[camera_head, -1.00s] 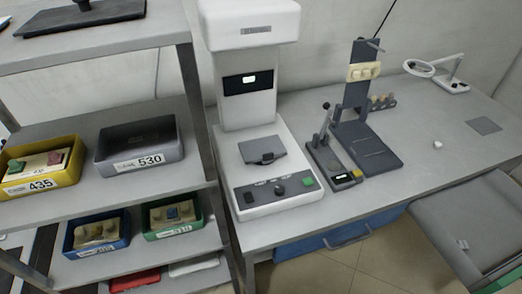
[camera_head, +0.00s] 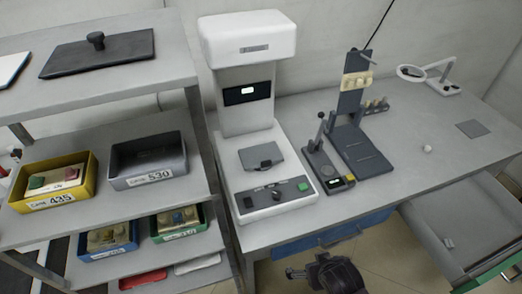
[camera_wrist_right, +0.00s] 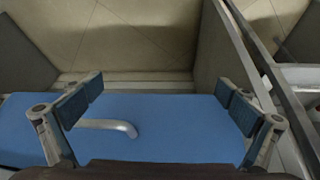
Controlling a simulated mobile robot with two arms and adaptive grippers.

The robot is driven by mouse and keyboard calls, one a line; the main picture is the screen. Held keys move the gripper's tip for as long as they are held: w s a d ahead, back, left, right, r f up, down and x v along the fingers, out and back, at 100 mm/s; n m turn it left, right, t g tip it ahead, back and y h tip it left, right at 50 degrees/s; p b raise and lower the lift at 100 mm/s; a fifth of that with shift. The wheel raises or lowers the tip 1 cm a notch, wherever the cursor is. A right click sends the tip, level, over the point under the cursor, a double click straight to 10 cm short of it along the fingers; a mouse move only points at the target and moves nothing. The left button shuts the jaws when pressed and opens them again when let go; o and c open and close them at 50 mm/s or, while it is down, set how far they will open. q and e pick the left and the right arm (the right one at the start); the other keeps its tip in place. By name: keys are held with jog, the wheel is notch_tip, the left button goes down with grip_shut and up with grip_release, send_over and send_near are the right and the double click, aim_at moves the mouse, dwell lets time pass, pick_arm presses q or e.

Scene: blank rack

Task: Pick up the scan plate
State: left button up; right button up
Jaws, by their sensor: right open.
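A grey plate (camera_head: 262,156) with a dark handle tab at its front edge lies flat on the bed of the white scanner-like machine (camera_head: 247,205); I take it to be the scan plate. My right gripper (camera_head: 296,272) is low at the bottom of the head view, in front of the bench and well below and right of the plate. In the right wrist view my right gripper (camera_wrist_right: 160,95) is open, with nothing between its pads. It faces the blue drawer front (camera_wrist_right: 170,128) with its pale handle (camera_wrist_right: 108,126). My left gripper is not in view.
A rack on the left holds a yellow bin (camera_head: 52,183), a grey bin (camera_head: 149,160) and a dark knobbed plate (camera_head: 98,56). A lever fixture (camera_head: 327,160) and a dark upright stand (camera_head: 358,148) stand right of the machine. An open drawer (camera_head: 465,225) juts out right.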

jog(key=w+a+r, duration=0.1)
jog(key=r, duration=0.4)
jog(key=w+a+r+t+p, duration=0.1)
jog(key=r, duration=0.5)
jog(key=a+r+t, duration=0.1)
jog(key=r, duration=0.5)
jog(key=shift+w+y+p, duration=0.3)
jog(key=shift+w+p, duration=0.1)
jog(key=n+t+y, duration=0.1)
jog(key=t+y, duration=0.2)
jog(key=t, duration=0.2)
send_near(259, 151)
jog(key=shift+s+d+r, duration=0.1)
jog(key=shift+d+r, duration=0.15)
jog(key=shift+d, duration=0.1)
jog(key=shift+w+a+r+t, duration=0.1)
jog(key=shift+w+t, duration=0.15)
jog(key=shift+t, duration=0.05)
jog(key=shift+w+a, duration=0.2)
jog(key=shift+w, duration=0.35)
jog(key=shift+w+a+f+p, duration=0.3)
jog(key=shift+w+f, duration=0.3)
jog(key=shift+w, duration=0.05)
jog(key=w+f, duration=0.1)
jog(key=w+a+f+p, duration=0.1)
jog(key=shift+w+f, duration=0.1)
jog(key=shift+w, duration=0.2)
jog(key=shift+w+a+f, duration=0.25)
jog(key=shift+w+f, duration=0.1)
jog(key=shift+w, duration=0.25)
